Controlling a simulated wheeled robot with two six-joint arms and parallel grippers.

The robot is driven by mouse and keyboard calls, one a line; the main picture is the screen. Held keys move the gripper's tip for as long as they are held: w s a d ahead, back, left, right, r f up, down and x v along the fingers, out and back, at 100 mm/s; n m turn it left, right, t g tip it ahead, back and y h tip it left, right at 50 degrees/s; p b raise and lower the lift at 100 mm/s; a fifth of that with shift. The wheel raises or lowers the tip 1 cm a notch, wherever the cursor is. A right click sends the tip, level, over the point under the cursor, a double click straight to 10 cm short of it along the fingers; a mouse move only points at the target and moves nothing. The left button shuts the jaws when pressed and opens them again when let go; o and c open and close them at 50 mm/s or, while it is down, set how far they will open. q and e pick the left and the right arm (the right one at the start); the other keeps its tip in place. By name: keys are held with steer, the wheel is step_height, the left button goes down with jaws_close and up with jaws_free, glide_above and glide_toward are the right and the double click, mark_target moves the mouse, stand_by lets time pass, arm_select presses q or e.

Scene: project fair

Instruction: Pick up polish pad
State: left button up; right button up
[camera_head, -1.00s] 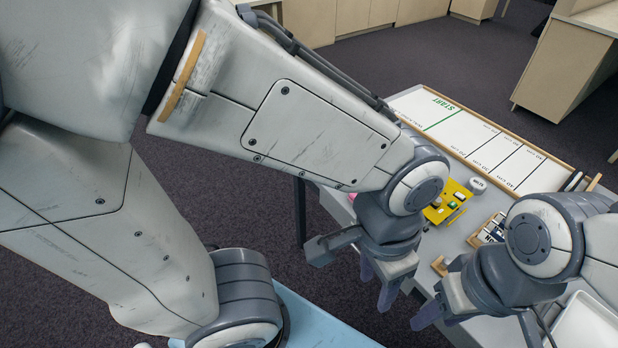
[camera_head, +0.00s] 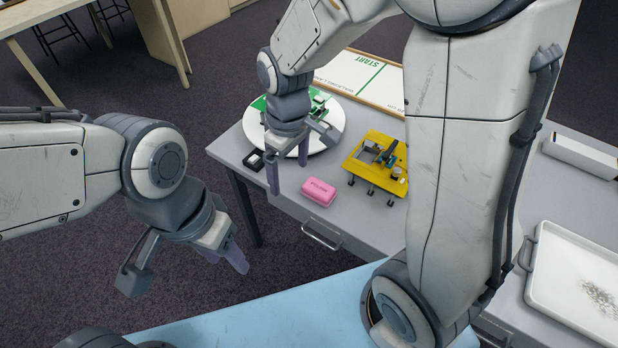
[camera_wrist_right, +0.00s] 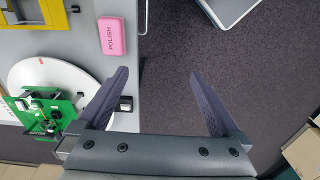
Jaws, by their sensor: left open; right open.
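The polish pad (camera_head: 319,192) is a pink rounded block near the front edge of the grey table. It also shows in the right wrist view, lettered POLISH (camera_wrist_right: 111,36). My right gripper (camera_head: 289,172) is open and empty, fingers pointing down, to the left of the pad in the head view. In the right wrist view the pad lies beyond the left fingertip of my right gripper (camera_wrist_right: 160,74), not between the fingers. My left gripper (camera_head: 226,258) is open and empty, off the table's front left, over the floor.
A yellow stand (camera_head: 378,165) with small parts sits right of the pad. A white round plate (camera_head: 334,122) with a green board (camera_wrist_right: 38,118) is behind. A small black-framed item (camera_head: 252,160) is at the left table edge. A white tray (camera_head: 536,262) stands at right.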

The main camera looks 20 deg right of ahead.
steer(key=b, duration=0.2)
glide_above(317, 185)
step_height(317, 185, down, 9)
step_height(317, 185, down, 4)
steer(key=shift+s+a+r, duration=0.1)
steer(key=shift+a+r, duration=0.05)
steer(key=shift+r, duration=0.1)
steer(key=shift+f+p, duration=0.3)
steer(key=shift+f, duration=2.9)
steer(key=c, duration=1.4)
steer(key=shift+r, duration=0.1)
